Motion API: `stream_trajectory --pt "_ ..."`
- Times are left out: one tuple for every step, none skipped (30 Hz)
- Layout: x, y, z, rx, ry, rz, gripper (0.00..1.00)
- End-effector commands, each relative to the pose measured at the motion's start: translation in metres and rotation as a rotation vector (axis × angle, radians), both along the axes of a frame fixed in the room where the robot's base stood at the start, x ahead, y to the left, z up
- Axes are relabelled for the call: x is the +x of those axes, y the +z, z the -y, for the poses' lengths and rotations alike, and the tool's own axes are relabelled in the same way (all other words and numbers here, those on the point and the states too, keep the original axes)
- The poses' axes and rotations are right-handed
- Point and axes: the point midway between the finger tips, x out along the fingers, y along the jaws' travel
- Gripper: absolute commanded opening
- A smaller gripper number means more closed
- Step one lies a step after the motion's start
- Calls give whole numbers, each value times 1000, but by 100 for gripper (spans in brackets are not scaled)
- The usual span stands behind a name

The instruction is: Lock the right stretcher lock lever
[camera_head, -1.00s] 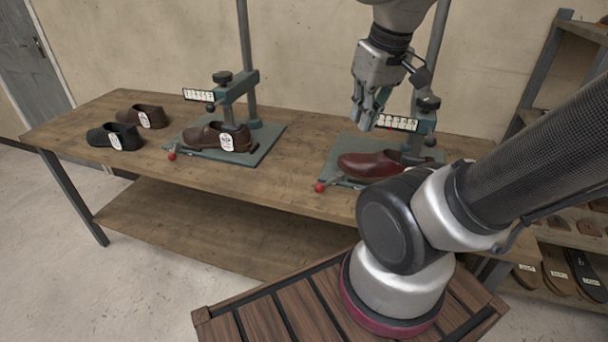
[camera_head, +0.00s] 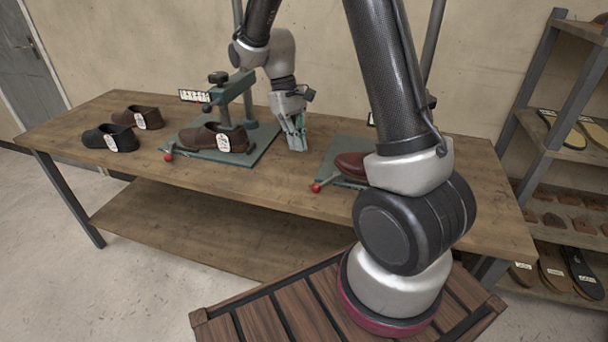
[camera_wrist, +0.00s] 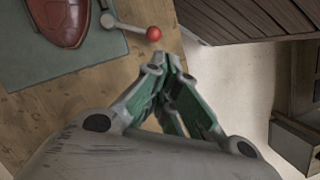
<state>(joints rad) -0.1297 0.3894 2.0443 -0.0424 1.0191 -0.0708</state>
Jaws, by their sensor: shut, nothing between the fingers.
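The right stretcher's lock lever ends in a red ball (camera_head: 316,187) at the front left corner of its green base plate (camera_head: 341,150). In the wrist view the lever (camera_wrist: 124,24) is a grey arm with the red ball (camera_wrist: 154,33) at its right end, beyond my fingers. A dark red shoe (camera_head: 350,163) sits on this stretcher, partly hidden by my arm. My gripper (camera_head: 299,146) is shut and empty. It points down over the table between the two stretchers, left of the right plate. In the wrist view its fingertips (camera_wrist: 171,62) meet below the ball, apart from it.
The left stretcher holds a brown shoe (camera_head: 213,137); its own red ball (camera_head: 168,157) is at its front left. Two loose shoes, one black (camera_head: 110,138) and one brown (camera_head: 138,117), stand farther left. Shelves (camera_head: 550,130) stand at right. The table front (camera_head: 270,190) is clear.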

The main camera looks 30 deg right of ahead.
Motion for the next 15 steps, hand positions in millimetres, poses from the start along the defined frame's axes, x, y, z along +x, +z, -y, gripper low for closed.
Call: stream_trajectory --pt "11 -11 -2 -1 13 -15 0" --pt "17 -15 -3 -2 20 -19 0" --pt "25 -20 -4 -2 31 -21 0" --pt "32 -22 -4 -2 38 -20 0" --pt "40 -22 -5 -1 47 -15 0" --pt "49 -17 -5 1 58 2 0" --pt "54 -13 -5 2 64 11 0" --pt "57 -10 -6 4 72 18 0" --pt "58 -9 -5 6 85 17 0" --pt "57 -9 -5 7 91 11 0" --pt "56 -9 -5 9 94 10 0" --pt "56 -9 -5 9 96 11 0" --pt "56 -9 -5 9 96 11 0" --pt "56 -9 -5 9 96 11 0" --pt "56 -9 -5 9 96 11 0"
